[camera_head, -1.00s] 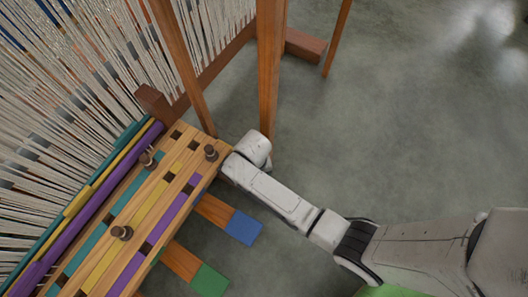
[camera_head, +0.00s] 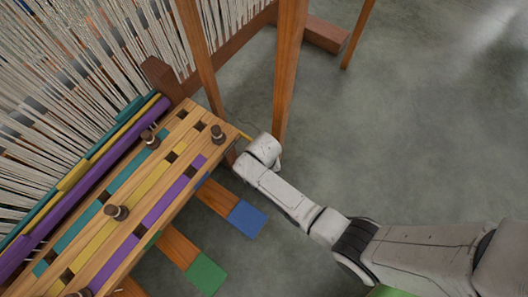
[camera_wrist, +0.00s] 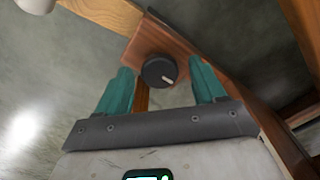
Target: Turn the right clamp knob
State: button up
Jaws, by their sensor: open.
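In the wrist view a round black knob (camera_wrist: 159,72) with a pale pointer mark sits on the face of a brown wooden block (camera_wrist: 158,42). My gripper (camera_wrist: 161,68) has two teal fingers spread wide, one on each side of the knob in the picture. Nothing is held between them. I cannot tell whether the fingertips reach the knob's depth; no contact shows. In the head view my wrist is at the right end of the slatted wooden bench (camera_head: 150,190). The knob and my fingers cannot be made out there.
Several brown pegs, one a peg (camera_head: 217,134) near the right end, stand on the bench. A wooden post (camera_head: 289,70) rises close behind my wrist. Pale warp threads (camera_head: 70,80) fill the left. Blue (camera_head: 247,219) and green (camera_head: 206,275) pedal ends lie below.

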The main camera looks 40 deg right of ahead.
jog(key=shift+c, duration=0.3)
jog(key=c, duration=1)
